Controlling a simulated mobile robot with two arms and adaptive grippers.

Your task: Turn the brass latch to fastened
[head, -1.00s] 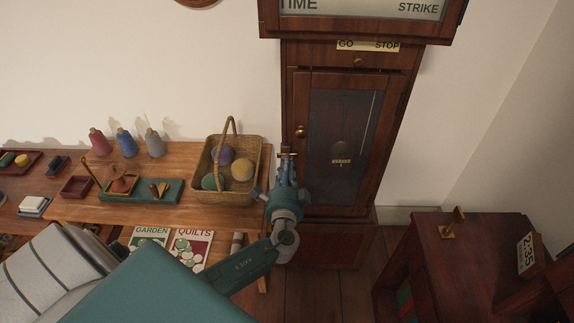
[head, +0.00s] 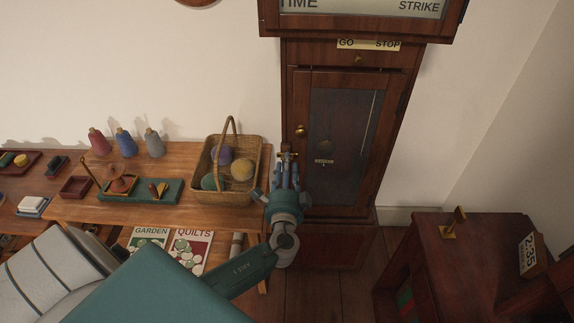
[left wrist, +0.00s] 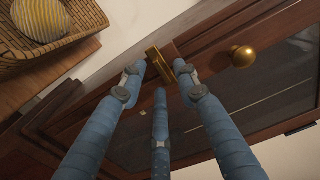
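The brass latch (head: 288,154) is on the left edge of the clock case's door frame, left of and below the round brass knob (head: 300,131). In the left wrist view the latch (left wrist: 155,62) shows as a short brass bar between my fingertips, with the knob (left wrist: 243,57) to its right. My left gripper (head: 286,168) has its blue fingers spread at the latch, one on each side and a third below. Whether a fingertip touches the brass is unclear. The fingers partly hide the latch. My right gripper is not in view.
A wicker basket (head: 207,189) with balls stands on the wooden table (head: 80,213) just left of my left gripper. A dark cabinet (head: 430,238) stands at the lower right. The clock door's glass (head: 340,120) is right of the latch.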

